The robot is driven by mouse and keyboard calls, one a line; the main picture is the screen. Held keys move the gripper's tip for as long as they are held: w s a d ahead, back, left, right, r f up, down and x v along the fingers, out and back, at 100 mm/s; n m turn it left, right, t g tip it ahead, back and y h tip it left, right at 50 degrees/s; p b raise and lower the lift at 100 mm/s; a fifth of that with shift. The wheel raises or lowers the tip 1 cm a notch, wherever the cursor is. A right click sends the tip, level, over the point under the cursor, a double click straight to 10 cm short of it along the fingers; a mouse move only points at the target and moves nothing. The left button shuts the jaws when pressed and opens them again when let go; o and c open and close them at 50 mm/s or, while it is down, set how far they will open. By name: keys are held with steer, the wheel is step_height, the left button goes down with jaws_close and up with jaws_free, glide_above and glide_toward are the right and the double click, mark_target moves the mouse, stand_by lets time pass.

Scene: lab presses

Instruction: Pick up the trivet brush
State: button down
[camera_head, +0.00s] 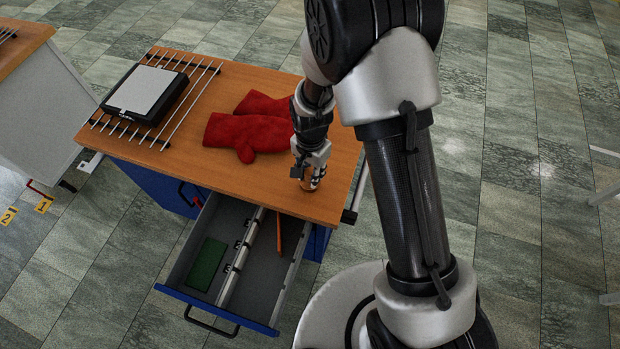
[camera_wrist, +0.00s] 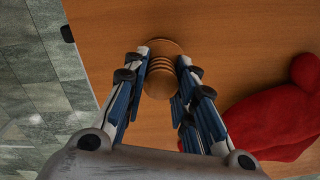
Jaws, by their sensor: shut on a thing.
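A small round wooden piece with ridged rings, which I take as the trivet brush (camera_wrist: 161,68), stands on the table near its front right corner. Its wood colour is close to the tabletop's. In the head view only a little brown of it shows below the fingers. My gripper (camera_head: 308,180) points down at it, and in the wrist view my gripper (camera_wrist: 162,77) has its two fingers on either side of it, shut on it. The brush appears at table level; I cannot tell if it is lifted. Its underside is hidden.
Red oven mitts (camera_head: 247,134) lie left of my gripper on the wooden table (camera_head: 190,171). A black scale (camera_head: 147,93) sits on a metal rack (camera_head: 192,103). Below, an open drawer (camera_head: 262,292) holds a green pad (camera_head: 205,264) and an orange stick (camera_head: 279,234).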

mark_target(310, 170)
step_height(310, 170, up, 20)
steer(key=p, duration=0.5)
